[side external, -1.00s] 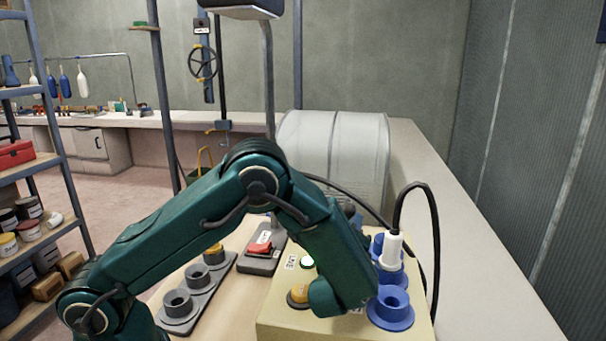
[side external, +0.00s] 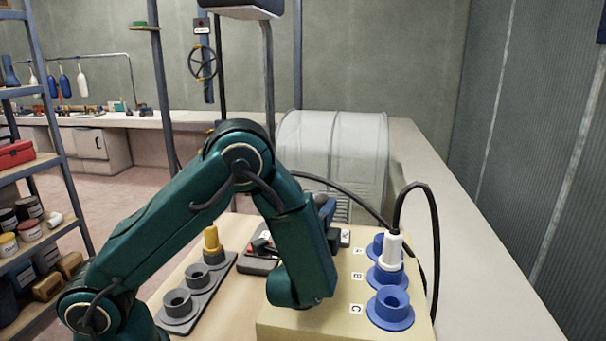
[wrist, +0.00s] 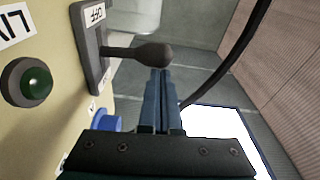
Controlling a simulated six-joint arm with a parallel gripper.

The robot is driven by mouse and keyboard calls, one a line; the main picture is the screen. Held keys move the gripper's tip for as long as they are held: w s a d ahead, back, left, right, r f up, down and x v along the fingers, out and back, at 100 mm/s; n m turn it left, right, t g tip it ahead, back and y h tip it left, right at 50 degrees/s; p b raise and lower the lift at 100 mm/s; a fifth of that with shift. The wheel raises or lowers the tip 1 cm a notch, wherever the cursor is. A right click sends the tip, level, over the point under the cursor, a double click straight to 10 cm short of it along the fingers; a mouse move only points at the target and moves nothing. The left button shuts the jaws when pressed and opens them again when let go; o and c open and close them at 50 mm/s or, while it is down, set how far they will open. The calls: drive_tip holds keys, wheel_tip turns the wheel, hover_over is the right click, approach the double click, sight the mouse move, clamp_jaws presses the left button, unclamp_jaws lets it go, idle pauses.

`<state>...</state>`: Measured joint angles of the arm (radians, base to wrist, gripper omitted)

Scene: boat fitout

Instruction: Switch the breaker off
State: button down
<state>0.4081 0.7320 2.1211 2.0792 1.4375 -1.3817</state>
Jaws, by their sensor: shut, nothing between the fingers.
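The breaker shows in the wrist view as a grey plate (wrist: 93,60) with a white OFF label (wrist: 95,14) near its top. Its dark lever (wrist: 152,54) has a rounded knob and sticks out to the right. My gripper (wrist: 161,74) is shut and empty, its fingertips just below the knob; I cannot tell whether they touch it. In the side external view my gripper (side external: 331,222) is over the cream box (side external: 345,318), partly behind my arm. The breaker is not clearly seen there.
A dark green round button or lamp (wrist: 37,82) sits left of the breaker. Blue sockets (side external: 391,310) stand on the box's right side, and a white plug (side external: 391,250) with a looping black cable (side external: 434,215) sits in one. A grey socket strip (side external: 205,295) lies left.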

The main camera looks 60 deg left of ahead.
drive_tip(key=n, duration=0.1)
drive_tip(key=s+a+n, duration=0.1)
drive_tip(key=n, duration=0.1)
drive_tip(key=s+a+n, duration=0.1)
drive_tip(key=shift+s+a+f+n, duration=0.15)
drive_tip(key=shift+s+a+n, duration=0.1)
drive_tip(key=shift+n, duration=0.15)
drive_tip(key=shift+s+a+f, duration=0.1)
drive_tip(key=shift+s+a, duration=0.15)
idle(0.4)
drive_tip(key=v, duration=0.9)
drive_tip(key=shift+f, duration=0.3)
drive_tip(key=shift+s+d, duration=0.3)
drive_tip(key=shift+s, duration=0.1)
drive_tip(key=shift+y, duration=0.3)
